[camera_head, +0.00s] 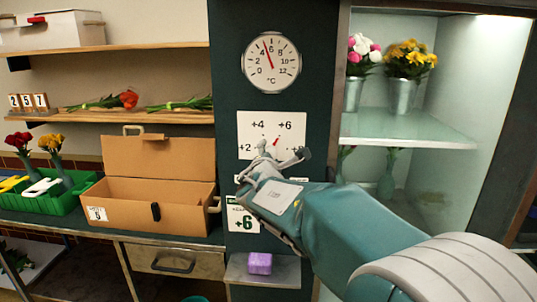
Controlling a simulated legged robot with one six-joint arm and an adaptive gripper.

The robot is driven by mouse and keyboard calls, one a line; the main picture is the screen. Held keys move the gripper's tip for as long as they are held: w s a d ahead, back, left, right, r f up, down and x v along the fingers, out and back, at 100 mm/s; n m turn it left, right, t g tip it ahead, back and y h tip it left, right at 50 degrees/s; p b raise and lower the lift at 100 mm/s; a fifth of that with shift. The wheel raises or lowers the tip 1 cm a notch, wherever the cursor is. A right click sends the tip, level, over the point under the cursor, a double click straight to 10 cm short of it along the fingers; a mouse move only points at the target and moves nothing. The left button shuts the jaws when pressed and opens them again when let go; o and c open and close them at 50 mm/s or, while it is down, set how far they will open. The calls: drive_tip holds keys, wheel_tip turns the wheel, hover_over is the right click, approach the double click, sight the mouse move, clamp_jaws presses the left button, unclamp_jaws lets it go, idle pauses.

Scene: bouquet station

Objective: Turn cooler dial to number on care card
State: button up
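The cooler dial (272,122) is a white plate on the dark green panel, with +2, +4 and +6 readable; a small red mark shows near its middle. My gripper (282,152) is in front of the lower part of the dial, fingers spread apart. It hides the lower numbers and most of the knob, and I cannot tell whether it touches the knob. The care card (244,216), white and green with +6, is below the dial, partly behind my gripper. Above, a round thermometer (271,62) has its red needle between 4 and 6.
A lit cooler with a glass shelf (410,130) holds flower pots at right. An open cardboard box (150,208) sits on the left counter beside a green crate (55,204) with flowers. A purple block (260,263) rests on a small ledge (285,274) below the card.

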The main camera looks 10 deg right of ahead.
drive_tip(key=shift+r, duration=0.1)
drive_tip(key=v, duration=1.2)
drive_tip(key=s+d+f+m+g+h, duration=0.1)
drive_tip(key=s+d+f+m+g, duration=0.35)
drive_tip(key=s+m, duration=0.2)
drive_tip(key=s+d+f+m+g+h, duration=0.1)
drive_tip(key=s+d+f+m+g, duration=0.25)
drive_tip(key=s+d+m, duration=0.3)
drive_tip(key=s+a+f+m+g+y, duration=0.1)
drive_tip(key=s+a+f+m+y, duration=0.2)
drive_tip(key=s, duration=0.3)
drive_tip(key=s+a+f+m+g+y, duration=0.2)
drive_tip(key=s+a+f+m+y, duration=0.2)
drive_tip(key=s, duration=0.2)
drive_tip(key=shift+s+g+y, duration=0.3)
drive_tip(key=shift+a, duration=0.15)
